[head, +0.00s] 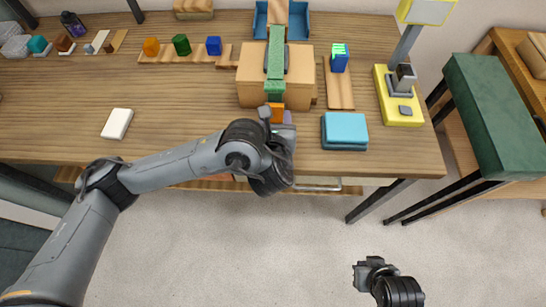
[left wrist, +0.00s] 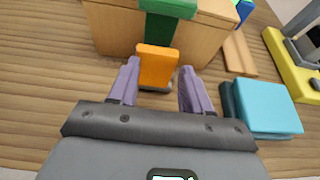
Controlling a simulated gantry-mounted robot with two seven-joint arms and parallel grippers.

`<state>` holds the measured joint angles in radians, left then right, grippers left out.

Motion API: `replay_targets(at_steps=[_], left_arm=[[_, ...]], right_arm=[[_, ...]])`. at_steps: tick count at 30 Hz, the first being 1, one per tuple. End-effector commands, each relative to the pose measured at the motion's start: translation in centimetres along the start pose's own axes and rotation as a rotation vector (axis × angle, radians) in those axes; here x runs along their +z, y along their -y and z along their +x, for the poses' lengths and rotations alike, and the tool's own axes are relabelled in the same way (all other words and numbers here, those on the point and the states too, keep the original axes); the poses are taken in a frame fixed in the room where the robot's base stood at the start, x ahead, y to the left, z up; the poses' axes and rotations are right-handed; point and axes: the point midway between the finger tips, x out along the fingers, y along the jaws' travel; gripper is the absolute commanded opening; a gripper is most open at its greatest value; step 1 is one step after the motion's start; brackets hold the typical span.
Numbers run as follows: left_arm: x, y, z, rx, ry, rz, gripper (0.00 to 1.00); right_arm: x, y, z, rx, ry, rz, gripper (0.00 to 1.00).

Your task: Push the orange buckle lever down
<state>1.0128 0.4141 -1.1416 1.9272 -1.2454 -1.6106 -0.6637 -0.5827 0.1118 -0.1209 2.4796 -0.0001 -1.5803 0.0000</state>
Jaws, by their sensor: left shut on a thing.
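The orange buckle lever (head: 277,113) stands at the front of a brown box (head: 253,83), at the lower end of a green strap (head: 275,65). The left wrist view shows the lever (left wrist: 157,66) upright between the purple fingers of my left gripper (left wrist: 160,88), below the green strap (left wrist: 168,8).
Stacked blue books (head: 345,131) lie right of the box near the table's front edge. A yellow-based lamp (head: 400,107) stands farther right. A white block (head: 117,123) lies at left. Coloured blocks (head: 181,45) stand behind. The table's left front is largely clear.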

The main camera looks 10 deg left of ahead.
Motion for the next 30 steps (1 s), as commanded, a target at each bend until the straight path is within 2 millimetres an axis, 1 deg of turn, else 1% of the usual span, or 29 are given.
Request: replay_targets(at_steps=[1,6,11,12,16,21,25,30], left_arm=[[-0.8,-0.8,-0.1,0.022,-0.034,0.007,0.4],[-0.6,-0.7,-3.5,0.022,-0.028,0.004,0.4],[-0.3,-0.5,-6.8,0.019,-0.023,0.0,0.4],[-0.5,-0.5,-7.4,0.021,-0.036,0.002,0.4],[-2.5,-0.5,-8.6,0.021,-0.111,0.008,0.4],[-4.1,-0.5,-10.2,0.021,-0.188,-0.007,0.4],[-4.7,-0.4,-11.1,0.022,-0.224,-0.023,0.4],[-5.2,-0.4,-11.6,0.023,-0.25,-0.033,0.4]], right_arm=[[-0.4,-0.1,-1.1,0.002,-0.001,0.0,0.0],[-1.2,-0.3,-3.3,0.007,-0.003,-0.005,0.0],[-1.9,-0.5,-4.9,0.01,-0.009,-0.008,0.0],[-2.1,-0.5,-5.5,0.01,-0.008,-0.009,0.0],[-2.2,-0.5,-7.1,0.01,0.0,-0.01,0.0],[-2.8,-0.5,-8.9,0.009,0.001,-0.01,0.0],[-3.1,-0.5,-9.8,0.008,0.0,-0.009,0.0],[-3.2,-0.5,-10.2,0.007,0.0,-0.008,0.0]])
